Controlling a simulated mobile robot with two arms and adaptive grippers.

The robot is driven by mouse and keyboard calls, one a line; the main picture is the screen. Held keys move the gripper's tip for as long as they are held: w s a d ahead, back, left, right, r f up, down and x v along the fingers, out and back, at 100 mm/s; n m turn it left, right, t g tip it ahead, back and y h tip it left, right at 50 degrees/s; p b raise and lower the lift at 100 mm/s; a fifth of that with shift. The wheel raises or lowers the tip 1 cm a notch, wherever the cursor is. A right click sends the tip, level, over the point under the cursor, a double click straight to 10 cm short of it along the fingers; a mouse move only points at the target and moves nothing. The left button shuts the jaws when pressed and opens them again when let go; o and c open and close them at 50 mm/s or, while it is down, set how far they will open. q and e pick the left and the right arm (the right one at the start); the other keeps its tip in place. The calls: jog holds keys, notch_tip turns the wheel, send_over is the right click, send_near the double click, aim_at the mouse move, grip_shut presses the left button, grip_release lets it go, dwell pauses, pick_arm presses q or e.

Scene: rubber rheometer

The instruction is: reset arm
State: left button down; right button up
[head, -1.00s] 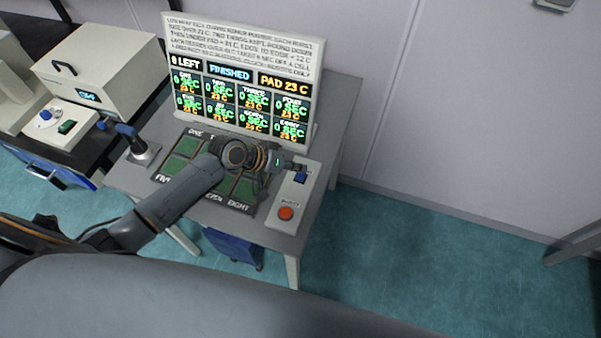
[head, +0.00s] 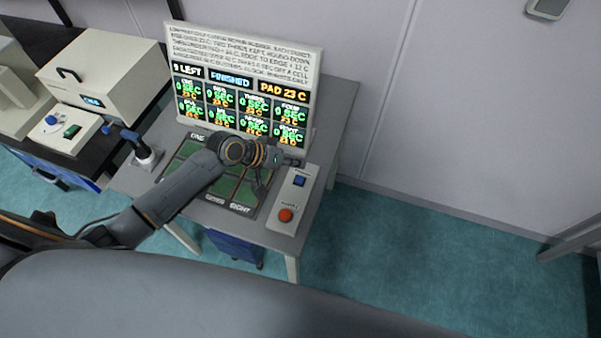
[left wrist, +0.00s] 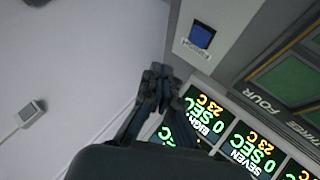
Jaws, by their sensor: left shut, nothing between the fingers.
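My left arm reaches in from the left over the small grey table (head: 328,130). Its gripper (head: 298,163) is over the table between the display board (head: 265,60) and the button panel (head: 293,200). The gripper is shut and empty; its closed fingers also show in the left wrist view (left wrist: 158,78). The blue button (head: 299,181) and red button (head: 286,214) on the panel are uncovered. The blue button shows in the left wrist view (left wrist: 201,36) too. The arm hides part of the green-celled mat (head: 245,193). My right gripper is not in view.
The display board reads "FINISHED" and "PAD 23 C", with 0 SEC in its cells. A handle-like tool (head: 146,155) stands at the table's left. A cream machine (head: 105,70) stands on the dark bench at left. Floor at right is clear.

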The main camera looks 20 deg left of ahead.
pick_arm(q)
jog(key=shift+m+g+y, duration=0.3)
jog(key=shift+m+g, duration=0.3)
jog(key=shift+m, duration=0.3)
jog(key=s+d, duration=0.1)
jog(key=s, duration=0.1)
jog(key=s+d, duration=0.1)
jog(key=s, duration=0.1)
jog(key=s+d, duration=0.1)
jog(key=s, duration=0.2)
jog(key=shift+s+d+f, duration=0.1)
jog(key=shift+d+f, duration=0.15)
jog(key=shift+f, duration=0.15)
jog(key=s+a+r+g+y, duration=0.1)
jog(key=s+a+r+y, duration=0.2)
jog(key=s, duration=0.6)
jog(key=s+a+r+y, duration=0.2)
jog(key=s+a+y, duration=0.1)
jog(key=s+a, duration=0.4)
notch_tip(320, 180, down, 29)
jog(key=s+d+g+b, duration=0.2)
jog(key=b, duration=0.2)
jog(key=s+a+f+b, duration=0.3)
jog(key=s+f, duration=1.4)
jog(key=f, duration=0.4)
jog(key=shift+s+a+g+b, duration=0.15)
jog(key=shift+g+b, duration=0.25)
